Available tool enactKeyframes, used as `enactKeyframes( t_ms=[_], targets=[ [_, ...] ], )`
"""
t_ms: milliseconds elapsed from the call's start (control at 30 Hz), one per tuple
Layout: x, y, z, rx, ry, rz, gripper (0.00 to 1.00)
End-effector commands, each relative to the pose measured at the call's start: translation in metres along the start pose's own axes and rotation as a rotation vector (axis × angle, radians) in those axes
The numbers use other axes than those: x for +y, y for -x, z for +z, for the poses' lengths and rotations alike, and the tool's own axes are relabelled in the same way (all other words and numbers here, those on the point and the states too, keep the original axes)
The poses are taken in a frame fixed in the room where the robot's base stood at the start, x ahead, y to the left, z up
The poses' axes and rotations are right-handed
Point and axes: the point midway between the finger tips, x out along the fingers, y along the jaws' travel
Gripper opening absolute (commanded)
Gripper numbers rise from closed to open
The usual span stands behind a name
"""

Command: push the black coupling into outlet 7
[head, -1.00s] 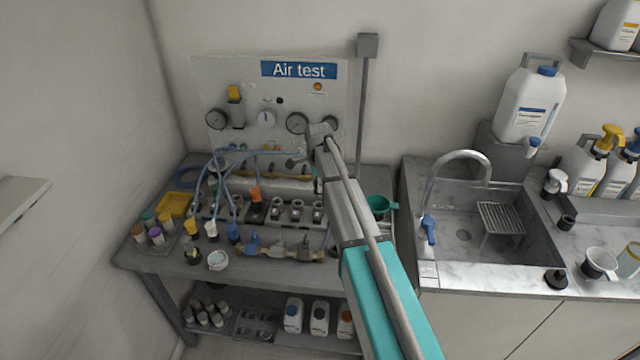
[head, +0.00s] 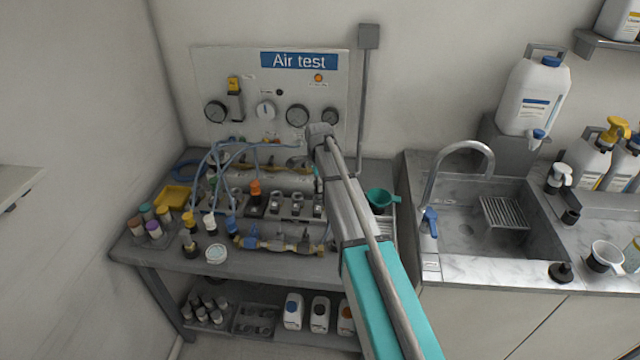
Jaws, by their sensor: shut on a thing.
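The grey end of my arm (head: 318,132) is over the right part of the test bench. My gripper's fingers and anything between them are hidden behind the arm. A row of metal outlets (head: 297,205) runs along the bench; its right end is close to or behind my arm. I cannot read the outlet numbers, so outlet 7 cannot be picked out. An orange-topped coupling (head: 255,190) stands upright in the row. Yellow (head: 189,219), white (head: 210,222) and blue (head: 231,226) couplings stand at the front left. I cannot make out the black coupling.
Blue hoses (head: 207,160) arch over the bench's left half. Brass valves (head: 278,244) lie in front of the outlets. A gauge panel (head: 265,95) stands behind. A green funnel (head: 380,199) is right of my arm, and a sink (head: 468,232) lies further right.

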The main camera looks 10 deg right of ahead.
Motion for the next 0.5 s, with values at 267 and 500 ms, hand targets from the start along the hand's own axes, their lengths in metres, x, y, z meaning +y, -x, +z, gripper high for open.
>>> enactKeyframes(
  t_ms=[267,500],
  targets=[
    [0.0,-0.003,-0.0005,0.0,-0.001,0.0,0.0],
    [0.0,-0.0092,-0.0008,0.0,-0.001,0.0,0.0]
  ],
)
